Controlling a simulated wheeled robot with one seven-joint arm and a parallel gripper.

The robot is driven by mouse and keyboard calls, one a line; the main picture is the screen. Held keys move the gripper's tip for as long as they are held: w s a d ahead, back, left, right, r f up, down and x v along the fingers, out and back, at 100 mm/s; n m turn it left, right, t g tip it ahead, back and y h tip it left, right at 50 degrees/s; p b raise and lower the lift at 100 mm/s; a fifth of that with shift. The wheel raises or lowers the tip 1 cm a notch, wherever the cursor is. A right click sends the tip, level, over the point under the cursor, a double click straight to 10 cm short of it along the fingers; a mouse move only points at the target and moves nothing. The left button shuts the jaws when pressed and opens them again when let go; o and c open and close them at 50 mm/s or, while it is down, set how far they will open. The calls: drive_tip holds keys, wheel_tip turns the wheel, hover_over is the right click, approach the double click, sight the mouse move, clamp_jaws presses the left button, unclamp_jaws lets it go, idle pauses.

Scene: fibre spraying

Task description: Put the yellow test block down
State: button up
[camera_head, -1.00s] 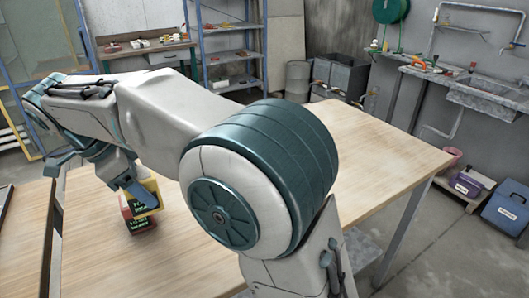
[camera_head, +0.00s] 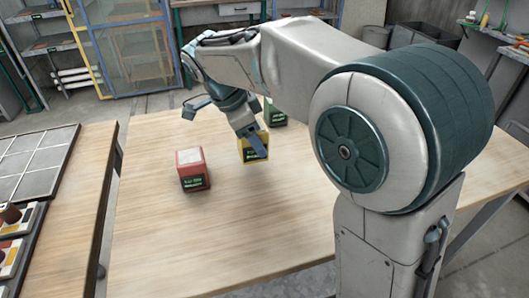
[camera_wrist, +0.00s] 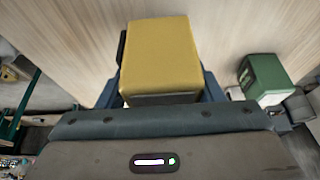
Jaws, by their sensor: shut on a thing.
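The yellow test block (camera_head: 246,152) is in my gripper (camera_head: 256,143), low over the wooden table, right of the red block. I cannot tell if its underside touches the wood. In the wrist view the yellow block (camera_wrist: 160,50) sits between my two fingers (camera_wrist: 160,88), which are closed on its sides. The red block (camera_head: 192,170) stands on the table to the left, apart from the yellow one. A green block (camera_head: 272,112) stands behind and is partly hidden by my arm; it also shows at the right in the wrist view (camera_wrist: 265,76).
The wooden table (camera_head: 190,240) is bare in front of the blocks and to their left. Another table at the left holds a grey gridded tray (camera_head: 38,160) and a rack of small parts (camera_head: 14,245). A blue-and-yellow mesh barrier (camera_head: 128,45) stands behind.

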drive_tip(key=shift+w+d+f, duration=0.2)
drive_tip(key=shift+d+f, duration=0.15)
drive_tip(key=shift+d, duration=0.2)
drive_tip(key=shift+w+d+f, duration=0.15)
drive_tip(key=shift+d+f, duration=0.15)
drive_tip(key=shift+d, duration=0.2)
drive_tip(key=shift+f, duration=1.95)
drive_tip(key=shift+b, duration=0.3)
drive_tip(key=shift+f, duration=0.15)
drive_tip(key=o, duration=1.4)
drive_tip(key=shift+c, duration=0.2)
